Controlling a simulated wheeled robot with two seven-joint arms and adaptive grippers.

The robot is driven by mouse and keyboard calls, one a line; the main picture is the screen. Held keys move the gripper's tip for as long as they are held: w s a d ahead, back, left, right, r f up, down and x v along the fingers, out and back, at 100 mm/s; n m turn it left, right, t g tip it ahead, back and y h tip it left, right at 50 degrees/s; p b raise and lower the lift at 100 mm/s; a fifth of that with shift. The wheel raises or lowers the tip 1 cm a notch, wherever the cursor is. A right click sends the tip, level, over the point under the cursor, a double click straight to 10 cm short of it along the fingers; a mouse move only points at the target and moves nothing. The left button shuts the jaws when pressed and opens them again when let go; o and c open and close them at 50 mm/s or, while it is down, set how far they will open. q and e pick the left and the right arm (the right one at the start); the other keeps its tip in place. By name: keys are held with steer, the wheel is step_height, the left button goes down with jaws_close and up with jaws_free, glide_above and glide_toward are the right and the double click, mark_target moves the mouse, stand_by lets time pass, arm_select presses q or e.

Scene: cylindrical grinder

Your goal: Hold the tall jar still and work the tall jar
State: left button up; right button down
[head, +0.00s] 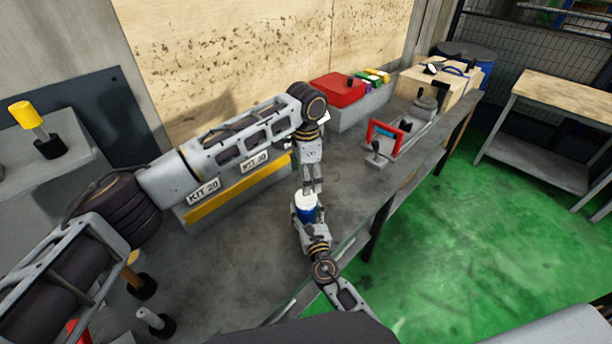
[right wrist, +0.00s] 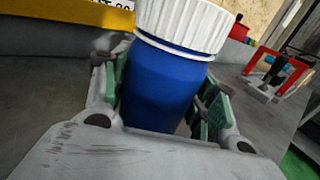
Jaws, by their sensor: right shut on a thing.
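The tall jar (head: 306,214) has a blue body and a ribbed white lid (head: 305,199). It stands upright over the workbench in the head view. In the right wrist view the jar's blue body (right wrist: 160,85) fills the middle, with its lid (right wrist: 185,22) cut off by the top edge. My right gripper (head: 306,222) is shut on the jar's body, with green finger pads (right wrist: 160,95) on both sides of it. My left gripper (head: 312,188) points down just above the lid. Whether its fingers touch the lid or are open is too small to tell.
A yellow-striped kit rack (head: 235,190) stands behind the jar. A red box (head: 337,90) and a red-framed fixture (head: 384,136) are further along the bench. A yellow-topped tool (head: 28,118) stands at left. The bench's front edge (head: 400,190) runs close to the jar.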

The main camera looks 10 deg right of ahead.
mark_target(306, 212)
arm_select(q)
steer(key=n, duration=0.4)
steer(key=shift+n, duration=0.4)
steer(key=n, duration=0.4)
steer(key=shift+n, duration=0.4)
steer(key=shift+f, duration=0.15)
steer(key=shift+f, duration=3.85)
steer(key=shift+c, duration=0.3)
steer(key=c, duration=1)
